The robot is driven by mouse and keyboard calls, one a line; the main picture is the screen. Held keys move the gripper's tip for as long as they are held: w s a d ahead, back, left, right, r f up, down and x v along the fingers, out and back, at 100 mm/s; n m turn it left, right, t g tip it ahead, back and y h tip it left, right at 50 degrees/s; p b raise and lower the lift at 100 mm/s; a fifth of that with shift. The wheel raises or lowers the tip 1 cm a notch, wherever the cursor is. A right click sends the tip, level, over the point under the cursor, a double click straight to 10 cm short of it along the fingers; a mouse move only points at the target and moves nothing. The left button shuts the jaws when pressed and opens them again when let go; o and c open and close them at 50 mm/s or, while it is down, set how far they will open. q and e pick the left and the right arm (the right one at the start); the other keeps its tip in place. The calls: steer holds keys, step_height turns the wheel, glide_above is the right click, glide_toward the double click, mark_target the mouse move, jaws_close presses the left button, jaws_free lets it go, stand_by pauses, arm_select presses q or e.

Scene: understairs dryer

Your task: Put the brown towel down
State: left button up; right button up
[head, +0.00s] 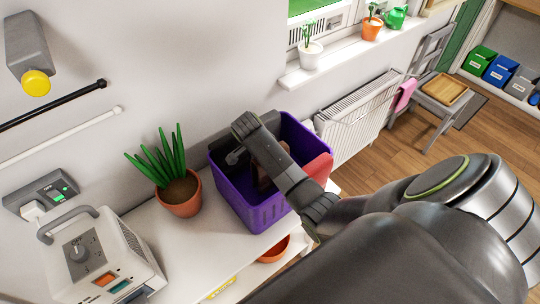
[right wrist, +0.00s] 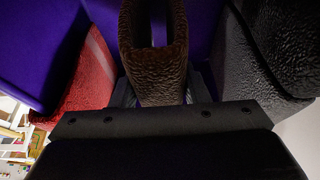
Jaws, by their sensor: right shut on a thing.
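The brown towel (right wrist: 155,70) is folded, with a rough pile. In the right wrist view my right gripper (right wrist: 157,92) is shut on it. In the head view my right wrist reaches into the purple basket (head: 250,211), and only a small brown patch of the towel (head: 263,183) shows beneath it. The basket's purple wall (right wrist: 40,45) surrounds the towel in the wrist view. Whether the towel touches the basket floor is hidden. My left gripper is not in view.
A red towel (head: 318,168) and a dark grey towel (head: 222,150) stand in the basket on either side of the brown one. A potted plant (head: 180,192) stands left of the basket. An orange bowl (head: 275,250) sits below it. A radiator (head: 355,115) is behind right.

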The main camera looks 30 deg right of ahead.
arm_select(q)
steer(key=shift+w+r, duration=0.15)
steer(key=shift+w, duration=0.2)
arm_select(e)
steer(key=shift+f, duration=0.7)
steer(key=o, duration=1.4)
steer(key=shift+f, duration=0.1)
steer(key=shift+c, duration=0.2)
steer(key=b+v, duration=0.1)
steer(key=v, duration=0.6)
steer(key=shift+a+b, duration=0.1)
steer(key=shift+b, duration=0.25)
steer(key=p+v, duration=0.2)
steer(key=v, duration=0.2)
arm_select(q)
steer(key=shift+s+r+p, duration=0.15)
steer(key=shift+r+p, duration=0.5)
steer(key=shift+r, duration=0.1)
arm_select(e)
steer(key=shift+a+r, duration=0.1)
steer(key=shift+r, duration=0.5)
